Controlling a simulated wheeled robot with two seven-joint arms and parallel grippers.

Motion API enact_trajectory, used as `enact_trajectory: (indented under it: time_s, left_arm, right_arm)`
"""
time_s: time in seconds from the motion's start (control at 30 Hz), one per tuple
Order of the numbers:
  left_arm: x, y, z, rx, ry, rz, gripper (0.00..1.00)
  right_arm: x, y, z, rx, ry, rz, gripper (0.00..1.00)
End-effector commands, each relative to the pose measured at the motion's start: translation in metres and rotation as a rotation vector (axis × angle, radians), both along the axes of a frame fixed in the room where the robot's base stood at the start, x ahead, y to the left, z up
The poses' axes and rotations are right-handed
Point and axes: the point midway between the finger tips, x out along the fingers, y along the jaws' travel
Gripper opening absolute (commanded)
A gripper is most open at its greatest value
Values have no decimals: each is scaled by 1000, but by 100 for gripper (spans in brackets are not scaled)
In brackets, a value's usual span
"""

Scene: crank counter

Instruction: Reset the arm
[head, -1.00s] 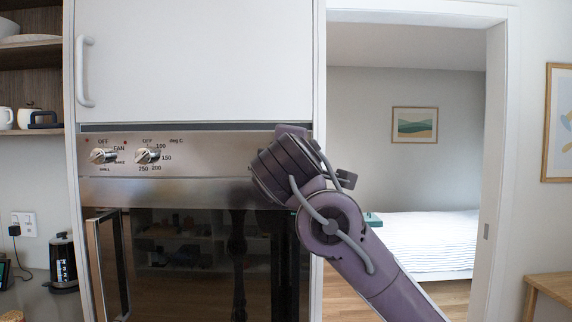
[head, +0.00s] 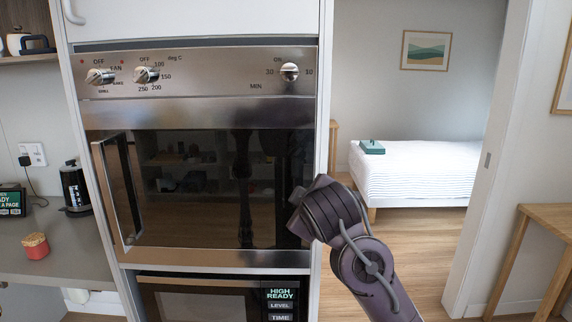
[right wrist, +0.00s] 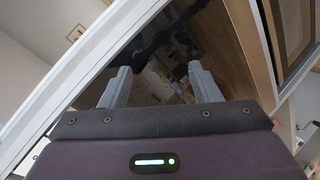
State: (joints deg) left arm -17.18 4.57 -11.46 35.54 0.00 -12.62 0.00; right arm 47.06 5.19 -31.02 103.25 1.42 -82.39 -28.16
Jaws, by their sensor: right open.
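My right arm (head: 368,262) comes in from the lower right in the head view, in front of the right side of the oven and the doorway. Its end, a dark purple wrist, is beside the lower right edge of the oven door; its fingers cannot be made out there. In the right wrist view my right gripper (right wrist: 160,86) has its two grey fingers well apart, with nothing between them. Dark, reflective glass shows beyond them. My left gripper is in neither view.
The oven (head: 200,255) has a door handle at left and three knobs above, the right one (head: 289,71) now in sight. A lower appliance (head: 215,301) shows a lit display. A red container (head: 36,246) sits on the left counter. A doorway opens onto a bed (head: 420,170).

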Motion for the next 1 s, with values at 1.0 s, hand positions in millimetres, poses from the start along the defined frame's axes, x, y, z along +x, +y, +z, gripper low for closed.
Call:
enact_trajectory:
  time_s: [1.0]
  left_arm:
    - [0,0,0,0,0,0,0]
  right_arm:
    - [-301,-148,-325,508,791,-646,57]
